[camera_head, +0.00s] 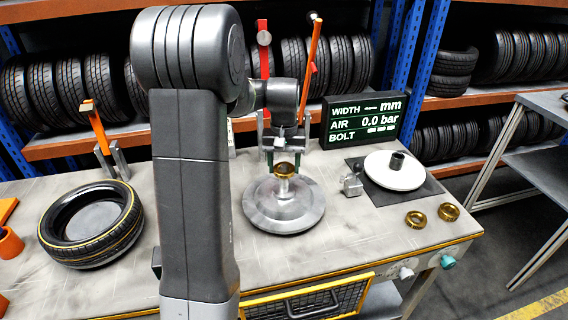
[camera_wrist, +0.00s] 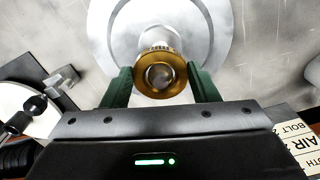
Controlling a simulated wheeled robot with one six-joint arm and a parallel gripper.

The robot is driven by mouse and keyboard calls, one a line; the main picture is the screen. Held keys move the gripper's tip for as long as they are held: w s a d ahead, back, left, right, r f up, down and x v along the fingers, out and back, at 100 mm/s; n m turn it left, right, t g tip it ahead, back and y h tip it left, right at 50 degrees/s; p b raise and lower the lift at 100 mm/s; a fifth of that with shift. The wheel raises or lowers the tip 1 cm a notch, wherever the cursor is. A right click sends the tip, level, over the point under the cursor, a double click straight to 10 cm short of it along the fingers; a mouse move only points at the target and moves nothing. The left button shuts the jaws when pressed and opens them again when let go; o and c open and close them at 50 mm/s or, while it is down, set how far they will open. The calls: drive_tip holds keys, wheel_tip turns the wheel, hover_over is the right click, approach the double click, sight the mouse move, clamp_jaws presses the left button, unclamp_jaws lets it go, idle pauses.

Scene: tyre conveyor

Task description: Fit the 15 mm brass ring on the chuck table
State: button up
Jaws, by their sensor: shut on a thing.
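The brass ring (camera_head: 286,170) is between the fingers of my gripper (camera_head: 283,157), at the top of the chuck table's centre post. The chuck table (camera_head: 284,217) is a round grey metal disc with a short upright post. In the wrist view the ring (camera_wrist: 160,88) sits between the two green fingers of my gripper (camera_wrist: 160,90), with the post end showing through its hole. The pale chuck table disc (camera_wrist: 200,30) lies beyond it. My gripper is shut on the ring.
Two other brass rings (camera_head: 416,219) (camera_head: 448,212) lie at the right of the bench. A white disc with a black hub (camera_head: 394,170) stands on a dark mat. A tyre (camera_head: 92,224) lies at the left. A display (camera_head: 364,120) stands behind, reading 0.0 bar.

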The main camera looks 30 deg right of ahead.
sight(284, 191)
drive_tip(key=shift+f+b, duration=1.9)
drive_tip(key=shift+f, duration=1.25)
drive_tip(key=o, duration=1.2)
wheel_tip(284, 191, up, 14)
drive_tip(key=shift+f, duration=0.1)
drive_tip(key=shift+f, duration=0.1)
wheel_tip(284, 191, down, 13)
drive_tip(key=shift+f, duration=0.15)
drive_tip(key=shift+r, duration=0.25)
